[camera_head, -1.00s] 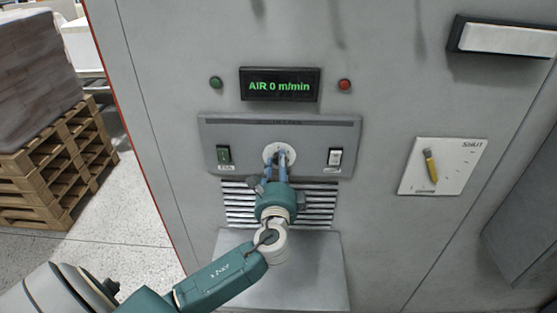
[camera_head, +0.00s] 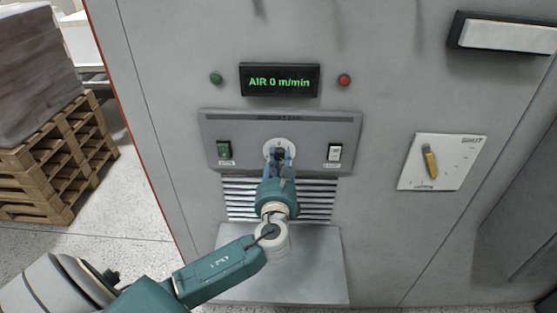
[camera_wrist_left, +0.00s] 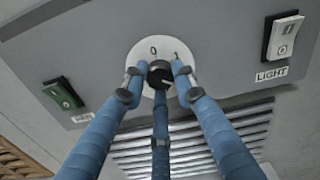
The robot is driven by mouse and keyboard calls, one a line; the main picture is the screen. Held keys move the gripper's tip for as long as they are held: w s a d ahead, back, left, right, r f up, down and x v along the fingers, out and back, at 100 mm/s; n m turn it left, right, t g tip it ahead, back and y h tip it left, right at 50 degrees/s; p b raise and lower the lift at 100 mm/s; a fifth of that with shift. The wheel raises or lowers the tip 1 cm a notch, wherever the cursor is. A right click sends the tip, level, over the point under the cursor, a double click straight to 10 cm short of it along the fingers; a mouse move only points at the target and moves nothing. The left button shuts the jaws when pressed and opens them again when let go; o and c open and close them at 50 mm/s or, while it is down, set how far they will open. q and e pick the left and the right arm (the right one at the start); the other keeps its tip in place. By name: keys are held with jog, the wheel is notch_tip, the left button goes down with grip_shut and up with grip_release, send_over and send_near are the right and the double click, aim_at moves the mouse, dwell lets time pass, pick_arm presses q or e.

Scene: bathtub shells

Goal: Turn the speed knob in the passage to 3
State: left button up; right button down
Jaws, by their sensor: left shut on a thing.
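The speed knob is a small dark round knob (camera_wrist_left: 160,74) on a white dial plate (camera_wrist_left: 148,50). The marks 0 and 1 show on the plate; the rest of the scale is hidden by my fingers. My left gripper (camera_head: 280,154) has its blue fingers closed around the knob, from below and in front. In the left wrist view the fingertips (camera_wrist_left: 158,78) sit to either side of the knob and under it. The display (camera_head: 279,80) above the panel reads "AIR 0 m/min". My right gripper is out of view.
A green switch (camera_head: 224,150) is left of the dial and a white LIGHT switch (camera_head: 335,152) is right of it. Vent slats (camera_head: 320,195) and a grey plate lie below. A white card with a yellow lever (camera_head: 430,163) is at the right. Wooden pallets (camera_head: 60,165) stand at the left.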

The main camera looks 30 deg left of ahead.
pick_arm(q)
jog(key=m, duration=0.5)
jog(key=shift+f+m, duration=0.1)
jog(key=shift+m, duration=0.3)
jog(key=m, duration=0.4)
jog(key=shift+m, duration=0.4)
jog(key=o, duration=1.2)
jog(key=shift+c, duration=0.2)
jog(key=v, duration=1.2)
